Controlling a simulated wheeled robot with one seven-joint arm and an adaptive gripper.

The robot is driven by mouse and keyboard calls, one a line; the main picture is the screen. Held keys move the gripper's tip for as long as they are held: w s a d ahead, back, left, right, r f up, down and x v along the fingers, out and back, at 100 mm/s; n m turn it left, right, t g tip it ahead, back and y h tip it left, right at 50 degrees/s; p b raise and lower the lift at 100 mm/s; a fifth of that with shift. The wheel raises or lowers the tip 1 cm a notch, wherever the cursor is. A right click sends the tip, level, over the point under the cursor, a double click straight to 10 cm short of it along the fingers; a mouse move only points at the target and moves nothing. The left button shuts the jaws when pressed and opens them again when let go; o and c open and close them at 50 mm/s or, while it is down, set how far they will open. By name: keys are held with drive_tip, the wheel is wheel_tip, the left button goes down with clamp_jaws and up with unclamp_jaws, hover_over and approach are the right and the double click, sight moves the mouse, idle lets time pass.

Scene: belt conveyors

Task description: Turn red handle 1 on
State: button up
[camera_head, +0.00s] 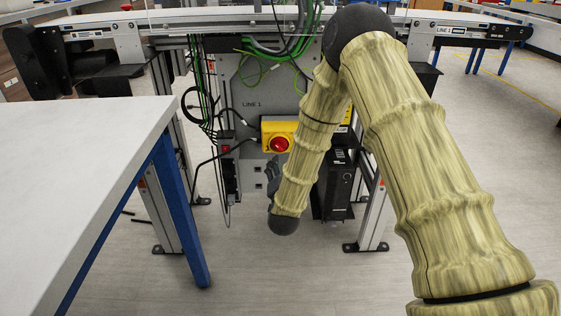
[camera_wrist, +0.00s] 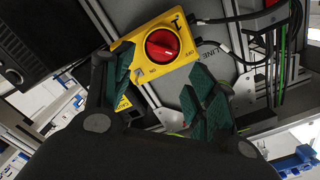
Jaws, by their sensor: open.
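The red handle (camera_head: 279,144) is a round red knob on a yellow switch box (camera_head: 268,125), fixed to the grey panel marked LINE 1 under the conveyor. In the wrist view the red handle (camera_wrist: 162,45) sits on the yellow box (camera_wrist: 143,70), which bears a "1" and small on/off lettering too fine to read surely. My gripper (camera_wrist: 163,100) is open, with its green-padded fingers apart below the handle in that view. Nothing is between the fingers, and they do not appear to touch the knob. In the head view my gripper is mostly hidden behind my arm.
A white table (camera_head: 80,150) with blue legs stands at the left. The conveyor (camera_head: 270,17) runs across above the panel. Cables (camera_head: 203,100) hang left of the switch box. A black box (camera_head: 338,185) stands right of the panel, behind my arm.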

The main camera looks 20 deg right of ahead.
sight(280, 147)
drive_tip(key=b+x, duration=0.1)
drive_tip(key=x, duration=0.2)
drive_tip(key=b+x, duration=0.1)
drive_tip(key=x, duration=0.3)
drive_tip(key=r+b+x, duration=0.1)
drive_tip(key=x, duration=0.3)
drive_tip(key=shift+w+d, duration=0.15)
drive_tip(key=shift+w, duration=0.05)
drive_tip(key=shift+m, duration=0.3)
drive_tip(key=c, duration=1)
